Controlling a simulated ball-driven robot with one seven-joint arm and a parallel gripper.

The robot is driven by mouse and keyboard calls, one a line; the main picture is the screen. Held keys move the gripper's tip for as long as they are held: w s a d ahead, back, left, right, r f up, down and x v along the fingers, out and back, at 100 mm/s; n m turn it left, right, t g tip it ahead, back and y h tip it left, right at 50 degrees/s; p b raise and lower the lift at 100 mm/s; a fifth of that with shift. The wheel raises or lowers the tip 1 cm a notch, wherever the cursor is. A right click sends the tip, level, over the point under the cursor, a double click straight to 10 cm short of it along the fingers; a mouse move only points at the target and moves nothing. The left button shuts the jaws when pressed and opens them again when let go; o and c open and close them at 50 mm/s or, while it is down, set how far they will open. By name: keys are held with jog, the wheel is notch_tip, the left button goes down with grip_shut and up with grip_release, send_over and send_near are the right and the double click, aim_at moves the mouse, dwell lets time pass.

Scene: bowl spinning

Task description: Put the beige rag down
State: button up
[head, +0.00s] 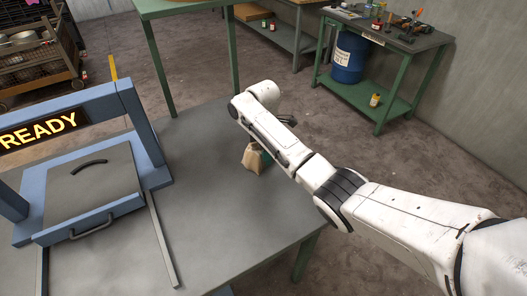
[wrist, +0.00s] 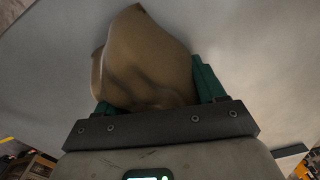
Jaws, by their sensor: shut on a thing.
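The beige rag (head: 252,157) hangs bunched below my arm, over the right part of the grey table (head: 213,200) in the head view. In the wrist view the rag (wrist: 150,60) fills the space between the green fingers of my gripper (wrist: 160,88). My gripper is shut on the rag. The gripper (head: 262,156) is mostly hidden behind my white arm in the head view. I cannot tell whether the rag's lower end touches the tabletop.
A blue-framed machine (head: 150,130) with a READY sign (head: 42,131) and a grey lid (head: 92,180) stands on the table's left. Bare tabletop lies around the rag. Behind are a green-legged workbench (head: 385,40) and a blue drum (head: 349,57).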

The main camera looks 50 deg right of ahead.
jog(key=shift+f, duration=0.35)
jog(key=o, duration=1)
jog(key=shift+r, duration=0.1)
notch_tip(320, 180, up, 12)
jog(key=shift+r+p, duration=0.1)
jog(key=shift+p, duration=0.5)
